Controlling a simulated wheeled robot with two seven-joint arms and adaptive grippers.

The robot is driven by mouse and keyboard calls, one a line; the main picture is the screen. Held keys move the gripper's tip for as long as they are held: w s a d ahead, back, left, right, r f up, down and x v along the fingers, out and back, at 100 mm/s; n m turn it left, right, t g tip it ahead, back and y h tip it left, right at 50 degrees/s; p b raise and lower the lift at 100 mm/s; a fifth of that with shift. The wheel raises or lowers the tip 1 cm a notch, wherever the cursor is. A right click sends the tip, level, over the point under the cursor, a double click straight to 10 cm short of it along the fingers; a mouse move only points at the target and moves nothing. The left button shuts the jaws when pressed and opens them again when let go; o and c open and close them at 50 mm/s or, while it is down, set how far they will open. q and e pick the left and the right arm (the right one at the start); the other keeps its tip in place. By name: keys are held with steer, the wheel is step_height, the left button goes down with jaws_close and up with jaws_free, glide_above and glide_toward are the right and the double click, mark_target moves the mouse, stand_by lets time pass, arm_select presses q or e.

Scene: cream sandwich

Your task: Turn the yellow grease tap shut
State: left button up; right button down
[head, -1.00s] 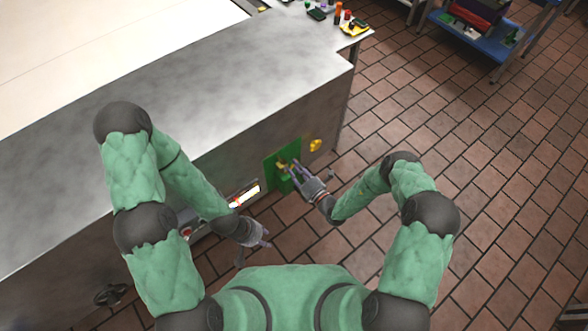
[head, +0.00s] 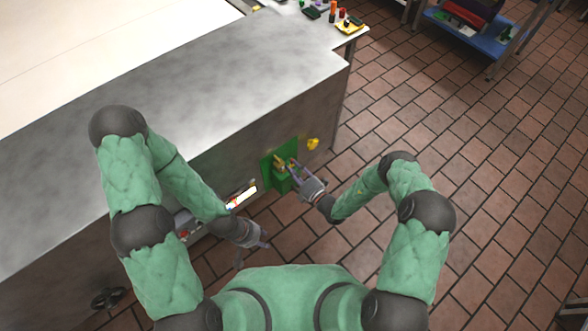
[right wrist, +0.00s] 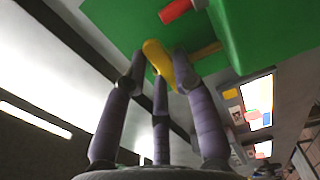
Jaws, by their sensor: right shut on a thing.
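A green panel (head: 267,167) with a green block is on the steel machine's side in the head view. The yellow grease tap handle (right wrist: 158,60) shows in the right wrist view, close against the green panel, between my right gripper's purple fingers. My right gripper (head: 293,170) is shut on it; it also shows in the right wrist view (right wrist: 160,72). The fingers hide part of the handle, and its exact angle is hard to tell. My left gripper (head: 254,254) hangs low beside the machine, away from the tap, fingers apart and empty.
Another yellow fitting (head: 313,144) sits on the machine side right of the panel. A red-tipped part (right wrist: 178,11) is on the panel near the handle. A lit display (head: 241,197) is left of the panel.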

steer(key=shift+f, duration=0.1)
steer(key=c, duration=1)
jaws_free()
steer(key=shift+d, duration=0.1)
steer(key=v, duration=1.2)
